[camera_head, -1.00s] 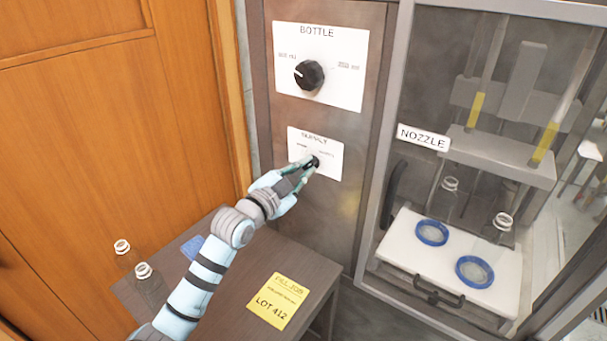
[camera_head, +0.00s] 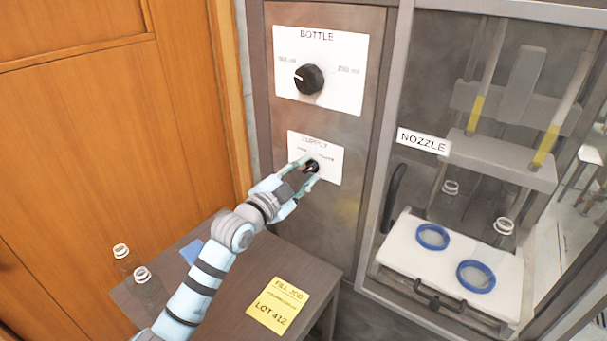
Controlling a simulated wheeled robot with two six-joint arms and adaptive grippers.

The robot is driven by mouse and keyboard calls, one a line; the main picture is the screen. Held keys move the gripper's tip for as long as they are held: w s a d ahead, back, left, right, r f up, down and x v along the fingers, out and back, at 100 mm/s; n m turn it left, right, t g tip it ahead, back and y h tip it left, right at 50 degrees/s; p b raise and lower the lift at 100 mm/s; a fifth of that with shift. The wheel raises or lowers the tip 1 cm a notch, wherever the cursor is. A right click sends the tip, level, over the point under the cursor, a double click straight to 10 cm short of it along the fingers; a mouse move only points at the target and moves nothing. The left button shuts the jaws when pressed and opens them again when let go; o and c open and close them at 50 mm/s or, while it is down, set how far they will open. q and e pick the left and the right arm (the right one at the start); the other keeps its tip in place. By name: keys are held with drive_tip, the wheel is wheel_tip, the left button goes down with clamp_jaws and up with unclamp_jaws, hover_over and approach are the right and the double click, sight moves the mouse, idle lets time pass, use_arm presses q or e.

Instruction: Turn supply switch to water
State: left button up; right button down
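The supply switch (camera_head: 313,165) is a small black knob on a white SUPPLY label plate (camera_head: 333,157) on the grey cabinet front. The small print beside the knob is too blurred to read, and I cannot tell where the knob points. My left gripper (camera_head: 309,171) is at the knob with its fingers spread, one tip above left of it and one below. The knob shows between or just behind the tips; I cannot tell whether they touch it. My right gripper is not in view.
A larger black BOTTLE knob (camera_head: 309,79) sits above. To the right is a glazed cabinet with a NOZZLE sign (camera_head: 423,141), blue rings (camera_head: 432,237) and clear bottles. A small table below holds a yellow LOT 412 note (camera_head: 279,305), a blue item (camera_head: 191,251) and two clear bottles.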

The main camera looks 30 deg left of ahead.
use_arm(q)
drive_tip(key=shift+s, duration=0.2)
drive_tip(key=s+a, duration=0.1)
drive_tip(key=s, duration=1)
drive_tip(key=shift+s+a, duration=0.25)
drive_tip(key=shift+a, duration=0.05)
